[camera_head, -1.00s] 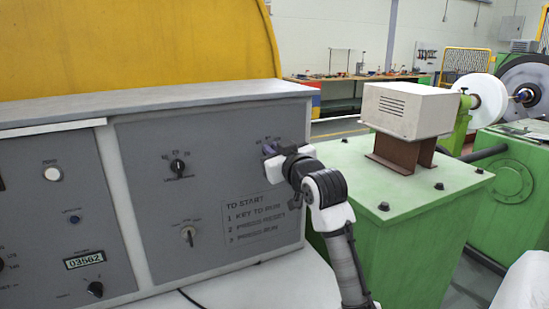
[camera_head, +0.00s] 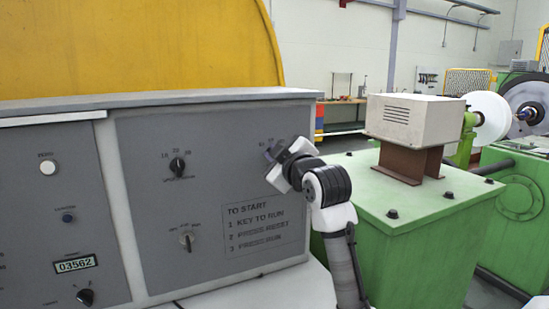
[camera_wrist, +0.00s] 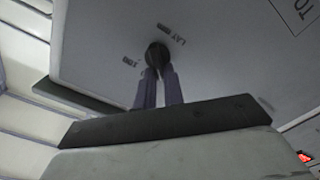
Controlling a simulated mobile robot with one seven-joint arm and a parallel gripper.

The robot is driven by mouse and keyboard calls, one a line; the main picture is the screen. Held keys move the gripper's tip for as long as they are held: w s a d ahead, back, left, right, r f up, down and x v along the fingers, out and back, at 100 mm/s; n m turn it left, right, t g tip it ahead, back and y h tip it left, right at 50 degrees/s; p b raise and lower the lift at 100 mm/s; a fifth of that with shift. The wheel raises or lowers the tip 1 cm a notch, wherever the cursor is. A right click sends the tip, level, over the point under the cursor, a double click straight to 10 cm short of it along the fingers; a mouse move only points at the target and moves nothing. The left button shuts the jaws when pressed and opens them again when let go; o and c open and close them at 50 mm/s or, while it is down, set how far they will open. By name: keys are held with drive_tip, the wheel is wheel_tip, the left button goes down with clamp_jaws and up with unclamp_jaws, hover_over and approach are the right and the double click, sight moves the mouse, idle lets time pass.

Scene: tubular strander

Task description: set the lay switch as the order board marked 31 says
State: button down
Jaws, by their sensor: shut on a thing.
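The lay switch (camera_wrist: 157,52) is a dark round knob on the grey panel, beside printed lettering that reads "LAY" and what looks like "100". My gripper (camera_wrist: 160,76) is shut on this knob, with its two purple-grey fingers meeting at it. In the head view my gripper (camera_head: 271,153) is at the upper right of the grey panel and hides the knob. Part of a printed scale shows just above it. The switch's pointer position cannot be read. No order board marked 31 can be made out.
The panel (camera_head: 140,150) also carries a speed knob (camera_head: 177,167), a key switch (camera_head: 187,240) and a start-instruction label (camera_head: 265,225). A counter (camera_head: 75,264) is at left. A green machine housing (camera_head: 400,250) with a beige box (camera_head: 415,115) stands close right of my arm.

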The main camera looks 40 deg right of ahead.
drive_tip(key=shift+f, duration=0.1)
idle(0.3)
drive_tip(key=c, duration=1.5)
unclamp_jaws()
drive_tip(key=b+v, duration=0.3)
drive_tip(key=v, duration=1.1)
drive_tip(key=shift+b, duration=0.35)
